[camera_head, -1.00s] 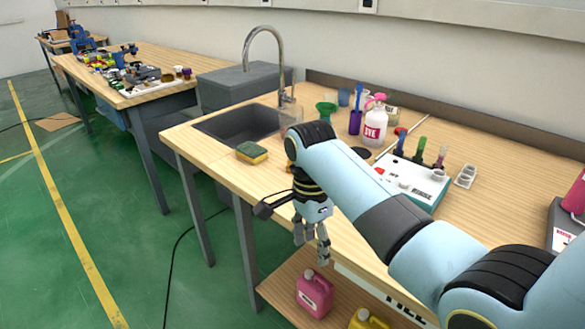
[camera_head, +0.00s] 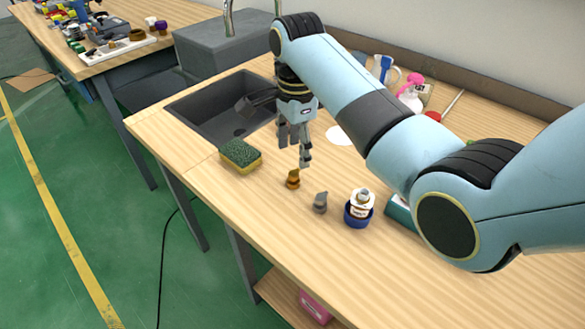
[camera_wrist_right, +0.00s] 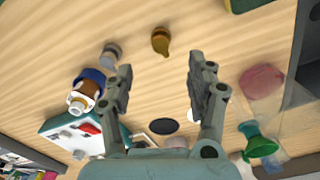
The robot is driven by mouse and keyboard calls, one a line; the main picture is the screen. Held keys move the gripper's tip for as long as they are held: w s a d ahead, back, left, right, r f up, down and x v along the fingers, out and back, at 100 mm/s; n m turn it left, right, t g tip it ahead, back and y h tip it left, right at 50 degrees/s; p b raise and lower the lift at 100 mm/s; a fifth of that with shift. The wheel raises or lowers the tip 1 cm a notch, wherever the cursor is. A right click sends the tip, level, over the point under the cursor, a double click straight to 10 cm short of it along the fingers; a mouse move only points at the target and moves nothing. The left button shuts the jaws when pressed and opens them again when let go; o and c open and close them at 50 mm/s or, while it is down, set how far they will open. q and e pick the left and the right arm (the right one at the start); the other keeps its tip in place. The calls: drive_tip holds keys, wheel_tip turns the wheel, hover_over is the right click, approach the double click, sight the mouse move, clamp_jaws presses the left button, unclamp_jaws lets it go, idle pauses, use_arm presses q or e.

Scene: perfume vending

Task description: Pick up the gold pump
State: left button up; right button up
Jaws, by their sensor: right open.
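The small gold pump (camera_head: 293,179) stands on the wooden table, right of the sponge. It also shows in the right wrist view (camera_wrist_right: 160,40), near the top middle. My right gripper (camera_head: 302,158) hangs with its fingers pointing down, just above and close to the gold pump in the head view. In the wrist view its two fingers (camera_wrist_right: 160,66) are spread, with nothing between them, and the pump shows beyond the tips. A similar grey pump (camera_head: 320,203) stands to the right of the gold one. My left gripper is not in view.
A small bottle in a blue holder (camera_head: 358,210) stands right of the grey pump. A green and yellow sponge (camera_head: 240,156) lies by the sink (camera_head: 190,112). A green funnel (camera_wrist_right: 258,143) and white device (camera_wrist_right: 92,130) are nearby. The table in front is clear.

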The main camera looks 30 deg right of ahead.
sight(293, 173)
drive_tip(key=shift+s+a+f, duration=0.1)
drive_tip(key=shift+s+f, duration=0.05)
drive_tip(key=shift+f, duration=0.5)
drive_tip(key=shift+s+a+f, duration=0.1)
drive_tip(key=shift+s+f, duration=0.05)
drive_tip(key=shift+f, duration=0.8)
drive_tip(key=f, duration=0.5)
drive_tip(key=shift+w+a+f, duration=0.1)
drive_tip(key=shift+w, duration=0.25)
drive_tip(key=shift+f, duration=0.1)
drive_tip(key=shift+c, duration=1.1)
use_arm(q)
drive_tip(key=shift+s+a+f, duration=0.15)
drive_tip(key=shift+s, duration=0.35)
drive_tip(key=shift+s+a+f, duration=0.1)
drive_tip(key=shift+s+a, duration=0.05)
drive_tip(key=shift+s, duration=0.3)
use_arm(e)
drive_tip(key=c, duration=0.7)
